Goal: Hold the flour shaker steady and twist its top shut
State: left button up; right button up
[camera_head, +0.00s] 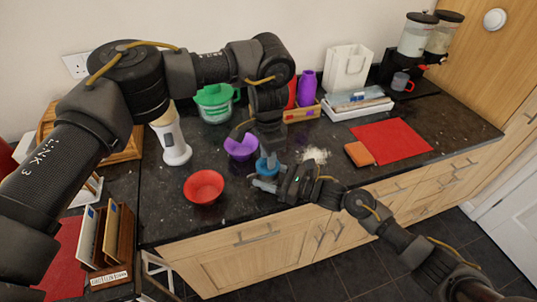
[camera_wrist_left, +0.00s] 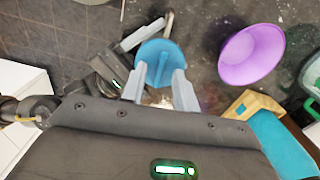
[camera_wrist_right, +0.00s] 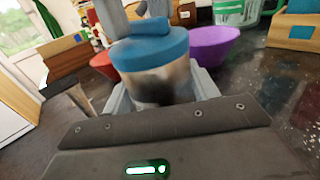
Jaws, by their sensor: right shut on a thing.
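The flour shaker has a round blue top (camera_head: 262,168) and a grey metallic body (camera_wrist_right: 160,85). It stands upright near the counter's front edge. My right gripper (camera_head: 268,183) is shut on the body from the side, with a finger on each side in the right wrist view (camera_wrist_right: 165,92). My left gripper (camera_head: 269,157) points down over the top. In the left wrist view its fingers (camera_wrist_left: 160,90) are apart, by the blue top (camera_wrist_left: 160,58). In the right wrist view they reach down to the top; whether they touch it I cannot tell.
A red bowl (camera_head: 203,187) and a purple bowl (camera_head: 241,148) stand close by on the left and behind. White powder (camera_head: 315,155) lies to the right. An orange sponge (camera_head: 359,153) and red mat (camera_head: 392,140) lie farther right. Dark counter between them is clear.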

pick_arm(q)
notch_tip(320, 180, up, 12)
dwell(0.4)
jog(key=shift+f, duration=0.1)
pick_arm(e)
jog(key=o, duration=1.1)
jog(key=shift+o, duration=0.2)
jog(key=shift+d, duration=0.1)
